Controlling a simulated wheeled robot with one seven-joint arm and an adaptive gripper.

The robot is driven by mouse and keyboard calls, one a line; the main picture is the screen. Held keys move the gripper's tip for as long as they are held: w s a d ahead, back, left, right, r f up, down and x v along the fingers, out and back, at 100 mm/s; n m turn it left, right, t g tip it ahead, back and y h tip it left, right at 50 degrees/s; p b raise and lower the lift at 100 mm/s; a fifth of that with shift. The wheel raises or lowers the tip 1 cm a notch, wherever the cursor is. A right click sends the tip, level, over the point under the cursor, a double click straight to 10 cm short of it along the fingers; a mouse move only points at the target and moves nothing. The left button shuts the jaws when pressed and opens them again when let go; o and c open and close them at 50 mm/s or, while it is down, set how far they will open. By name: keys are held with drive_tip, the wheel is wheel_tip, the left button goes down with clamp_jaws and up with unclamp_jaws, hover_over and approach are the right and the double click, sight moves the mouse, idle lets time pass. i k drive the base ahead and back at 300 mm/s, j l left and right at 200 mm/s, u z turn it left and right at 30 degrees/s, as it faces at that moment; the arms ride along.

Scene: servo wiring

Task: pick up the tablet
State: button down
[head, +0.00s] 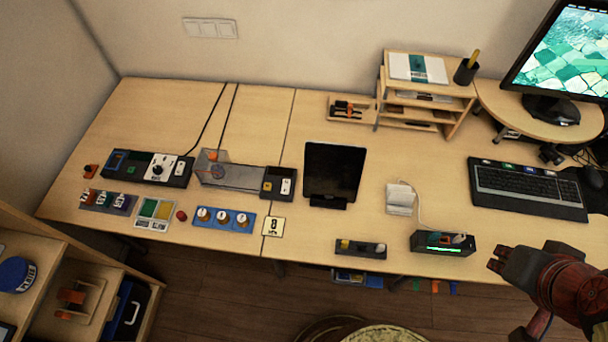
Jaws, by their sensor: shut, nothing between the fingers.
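The tablet (334,171) is a dark, black-screened slab. It leans upright on a small black stand (328,202) near the middle of the wooden desk. My gripper (495,258) is at the lower right, by the desk's front edge. It is shut and empty, well apart from the tablet, to its right and nearer to me. Nothing hides the tablet's front; its back is out of sight.
Left of the tablet stand control boxes (148,168) and a blue knob panel (224,219). To its right are a white block with a cable (400,199), a black box (443,242) and a keyboard (527,188). A wooden shelf (456,105) stands behind. A small tray (360,249) lies at the front edge.

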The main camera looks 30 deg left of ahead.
sight(334, 169)
drive_tip(key=u, duration=1.3)
drive_tip(key=i+l+z, duration=0.15)
drive_tip(key=i+l, duration=0.2)
drive_tip(key=i, duration=0.1)
